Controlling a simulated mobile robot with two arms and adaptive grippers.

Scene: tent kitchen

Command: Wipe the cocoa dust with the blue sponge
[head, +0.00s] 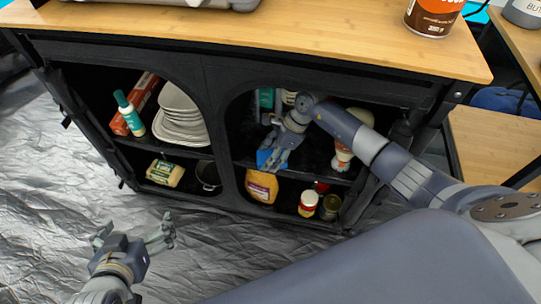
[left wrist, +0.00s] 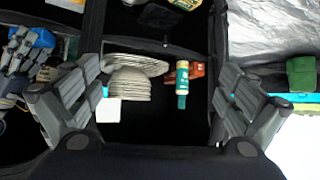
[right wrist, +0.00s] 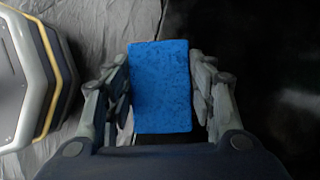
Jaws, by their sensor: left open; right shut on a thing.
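The blue sponge (right wrist: 160,88) is held between the fingers of my right gripper (right wrist: 158,95). In the head view the sponge (head: 268,160) shows below the right gripper (head: 283,147), at the upper shelf of the cabinet's right compartment. The sponge and right gripper also show upside down at the left of the left wrist view, the sponge (left wrist: 42,38) partly behind the fingers. My left gripper (head: 133,232) is open and empty over the silver floor sheet, in front of the cabinet. I see no cocoa dust. A brown cocoa tin (head: 433,18) stands on the wooden top.
The black cabinet has two arched openings. The left holds stacked plates (head: 180,120), a green-white bottle (head: 129,112), a yellow package (head: 164,173) and a dark pot (head: 208,176). The right holds a yellow-orange bag (head: 261,186) and jars (head: 308,203). The wooden top (head: 280,38) is mostly clear.

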